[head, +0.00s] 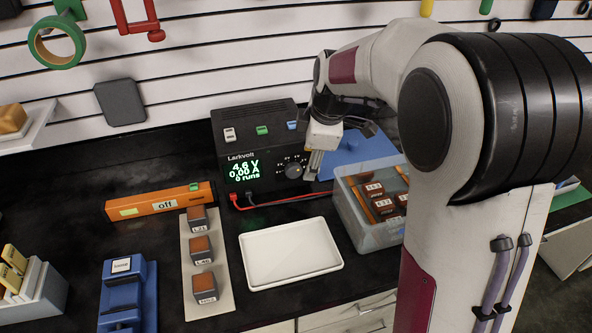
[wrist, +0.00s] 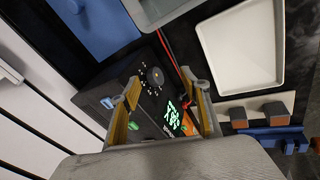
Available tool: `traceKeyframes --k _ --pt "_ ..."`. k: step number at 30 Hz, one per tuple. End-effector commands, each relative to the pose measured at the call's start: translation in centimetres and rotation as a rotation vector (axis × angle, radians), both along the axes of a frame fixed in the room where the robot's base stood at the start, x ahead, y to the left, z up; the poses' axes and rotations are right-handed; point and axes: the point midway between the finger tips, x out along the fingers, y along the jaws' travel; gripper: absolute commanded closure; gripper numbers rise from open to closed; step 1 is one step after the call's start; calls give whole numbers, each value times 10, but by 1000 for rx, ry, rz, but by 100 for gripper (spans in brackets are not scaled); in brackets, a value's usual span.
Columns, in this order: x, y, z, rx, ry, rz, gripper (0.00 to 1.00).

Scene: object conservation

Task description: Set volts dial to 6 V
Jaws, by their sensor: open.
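The black Larkvolt power supply (head: 252,150) stands against the back wall. Its green display (head: 244,170) reads 4.6 V, 0.00 A and 0 runs. The round dark volts dial (head: 294,171) is on the right of its front, ringed by small marks; it also shows in the wrist view (wrist: 155,76). My gripper (head: 313,172) is just right of the dial in the head view. In the wrist view my open gripper (wrist: 160,84) has its two yellowish fingers apart, with the dial seen between them. I cannot tell whether either finger touches the dial.
A clear bin (head: 369,238) with dark red blocks and a white tray (head: 290,284) stand in front. Red and black leads run rightward from the supply. An orange unit marked off (head: 150,206) and a strip of several blocks (head: 217,290) lie left.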

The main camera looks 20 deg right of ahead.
Motion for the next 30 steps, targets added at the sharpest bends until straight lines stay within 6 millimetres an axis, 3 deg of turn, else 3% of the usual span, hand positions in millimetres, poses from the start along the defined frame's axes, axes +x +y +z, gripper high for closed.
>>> traceKeyframes --k 30 --pt "9 15 1 491 59 -1080 54"
